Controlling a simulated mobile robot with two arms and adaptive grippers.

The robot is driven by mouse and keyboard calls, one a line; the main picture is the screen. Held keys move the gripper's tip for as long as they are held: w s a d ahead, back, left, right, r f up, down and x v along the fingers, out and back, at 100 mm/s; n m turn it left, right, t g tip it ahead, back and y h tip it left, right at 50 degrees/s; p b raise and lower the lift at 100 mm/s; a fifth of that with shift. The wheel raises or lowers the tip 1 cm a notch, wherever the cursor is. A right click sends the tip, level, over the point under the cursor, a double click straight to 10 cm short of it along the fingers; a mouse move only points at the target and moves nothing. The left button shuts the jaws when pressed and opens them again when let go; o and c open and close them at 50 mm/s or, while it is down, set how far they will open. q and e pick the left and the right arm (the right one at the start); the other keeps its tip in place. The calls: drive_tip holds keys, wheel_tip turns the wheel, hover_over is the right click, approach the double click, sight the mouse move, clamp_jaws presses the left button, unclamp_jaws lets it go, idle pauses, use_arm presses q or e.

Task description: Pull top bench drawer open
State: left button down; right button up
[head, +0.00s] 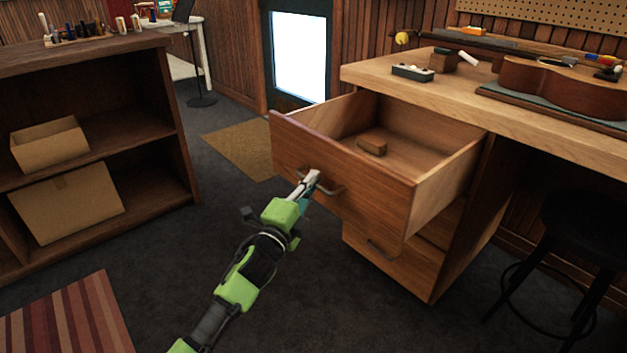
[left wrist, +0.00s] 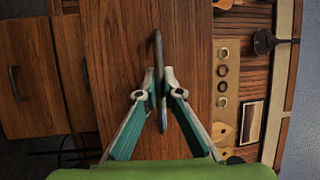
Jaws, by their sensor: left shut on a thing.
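The top bench drawer (head: 345,175) is pulled well out from the wooden bench (head: 433,78) in the head view. Its inside shows, with a small brown block (head: 372,146) lying in it. My left gripper (head: 312,178) is at the drawer's front, shut on the dark bar handle (head: 334,188). In the left wrist view the handle (left wrist: 158,50) runs between the two fingertips (left wrist: 160,80), in front of the drawer's wooden front (left wrist: 118,40). My right gripper is not in view.
Lower drawers (head: 395,255) under the top one are shut. A ukulele body (head: 560,90) lies on a mat on the bench top. A dark stool (head: 580,240) stands at right. A shelf unit (head: 150,110) with boxes stands at left. Dark floor is clear between.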

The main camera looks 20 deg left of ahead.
use_arm(q)
drive_tip(key=c, duration=2.2)
unclamp_jaws()
drive_tip(key=shift+o, duration=0.2)
drive_tip(key=v, duration=1.2)
drive_tip(key=shift+f, duration=0.1)
